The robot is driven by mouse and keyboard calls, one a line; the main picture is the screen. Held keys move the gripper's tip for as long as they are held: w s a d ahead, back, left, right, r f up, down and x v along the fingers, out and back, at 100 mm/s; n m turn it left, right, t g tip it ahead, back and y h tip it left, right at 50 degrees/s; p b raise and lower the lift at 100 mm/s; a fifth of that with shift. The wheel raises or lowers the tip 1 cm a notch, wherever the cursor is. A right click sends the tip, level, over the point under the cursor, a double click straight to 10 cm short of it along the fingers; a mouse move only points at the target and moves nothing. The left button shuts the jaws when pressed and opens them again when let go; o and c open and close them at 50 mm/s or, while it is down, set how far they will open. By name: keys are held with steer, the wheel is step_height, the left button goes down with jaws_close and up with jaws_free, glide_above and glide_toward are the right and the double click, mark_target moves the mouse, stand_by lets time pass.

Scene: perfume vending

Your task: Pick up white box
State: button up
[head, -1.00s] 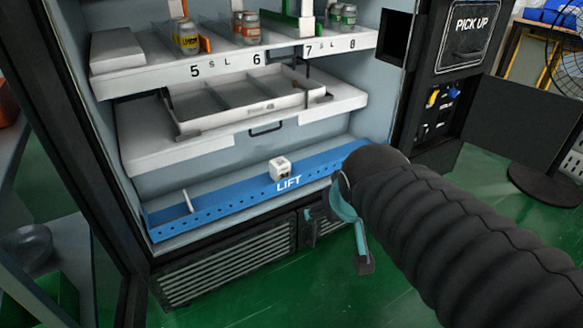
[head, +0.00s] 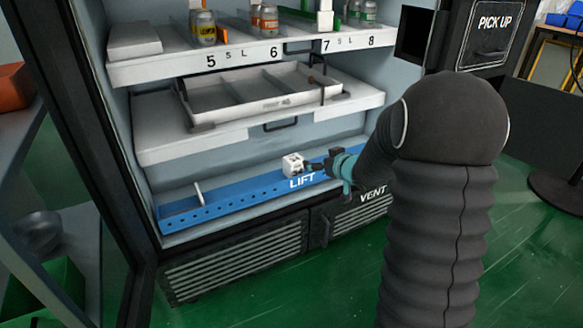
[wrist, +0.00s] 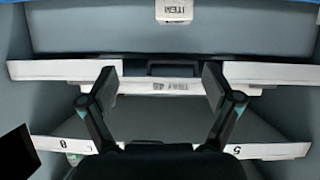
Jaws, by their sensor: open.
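The small white box (head: 294,164) sits on the blue lift shelf marked LIFT (head: 232,204), low in the vending machine. It has dark marks on its faces. My gripper (head: 322,167) is just to the right of the box in the head view, its fingertips pointing at it. In the wrist view, which looks upside down, the box (wrist: 174,11) shows at the top centre with the word ITEM. There my gripper (wrist: 160,82) has its two fingers spread wide with nothing between them. The box lies beyond the fingertips, roughly in line with the gap.
A white tray (head: 207,126) on a pull-out shelf (head: 165,148) hangs above the lift. The numbered shelf (head: 170,67) holds several small bottles. A thin white divider (head: 199,194) stands on the lift's left. The dark door frame (head: 95,140) bounds the left.

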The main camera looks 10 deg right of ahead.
mark_target(295, 159)
steer(key=shift+y, duration=0.6)
steer(key=x, duration=0.3)
steer(key=f+x, duration=0.1)
steer(key=x, duration=0.3)
steer(key=b+x, duration=0.1)
steer(key=x, duration=0.2)
steer(key=shift+s+a+f, duration=0.2)
steer(key=shift+s+f, duration=0.05)
steer(key=shift+f, duration=0.15)
steer(key=shift+a+b+x, duration=0.15)
steer(key=shift+b+x, duration=0.05)
steer(key=shift+x, duration=1.1)
steer(key=shift+a+b+x, duration=0.2)
steer(key=shift+x, duration=1.1)
steer(key=shift+s, duration=0.1)
steer(key=c, duration=1.3)
